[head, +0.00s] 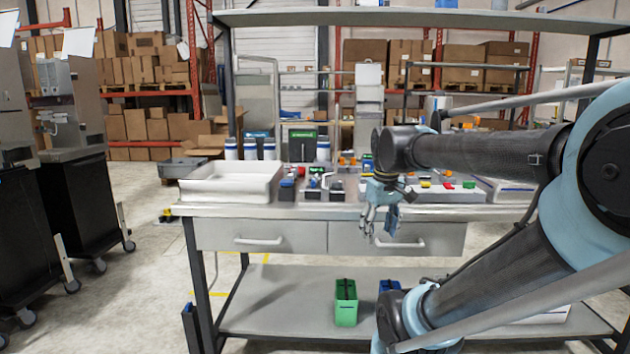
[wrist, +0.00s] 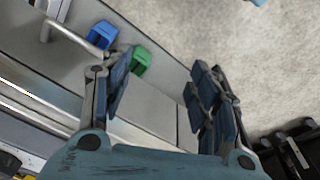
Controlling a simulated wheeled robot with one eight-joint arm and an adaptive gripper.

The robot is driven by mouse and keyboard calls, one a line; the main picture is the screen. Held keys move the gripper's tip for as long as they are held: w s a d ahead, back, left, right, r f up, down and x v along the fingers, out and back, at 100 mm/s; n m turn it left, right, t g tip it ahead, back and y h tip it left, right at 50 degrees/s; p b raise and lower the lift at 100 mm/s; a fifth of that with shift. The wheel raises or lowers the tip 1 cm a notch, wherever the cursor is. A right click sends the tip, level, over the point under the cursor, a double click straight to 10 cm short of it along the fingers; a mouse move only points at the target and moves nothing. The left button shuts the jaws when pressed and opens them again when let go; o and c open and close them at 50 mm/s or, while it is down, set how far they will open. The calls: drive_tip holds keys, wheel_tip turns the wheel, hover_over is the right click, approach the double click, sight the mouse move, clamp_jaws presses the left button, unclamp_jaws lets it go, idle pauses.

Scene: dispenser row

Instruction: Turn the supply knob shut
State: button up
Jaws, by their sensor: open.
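I cannot make out the supply knob for certain in either view. A grey dispenser machine (head: 62,125) with a small spout stands on a black cart at the left, and another grey machine (head: 15,110) is cut off by the left edge. My gripper (head: 380,228) hangs in front of the workbench drawers, pointing down. In the wrist view my gripper (wrist: 162,85) has its two fingers spread wide, with nothing between them but the shelf and floor far below.
The workbench (head: 345,210) carries a white tray (head: 230,182) and small coloured parts. A green bin (head: 346,303) and a blue bin (head: 389,286) sit on its lower shelf. Black carts (head: 82,205) stand left. Floor between carts and bench is mostly clear.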

drive_tip(key=w+a+r+n, duration=0.4)
drive_tip(key=w+r, duration=0.3)
drive_tip(key=r, duration=0.1)
drive_tip(key=w+a+r+n, duration=0.35)
drive_tip(key=w+r, duration=0.25)
drive_tip(key=r, duration=0.2)
wheel_tip(320, 180, up, 9)
drive_tip(key=n+g, duration=0.2)
drive_tip(key=n, duration=0.3)
hover_over(314, 180)
wheel_tip(314, 180, down, 17)
drive_tip(key=shift+w+a+f, duration=0.1)
drive_tip(key=c, duration=1.1)
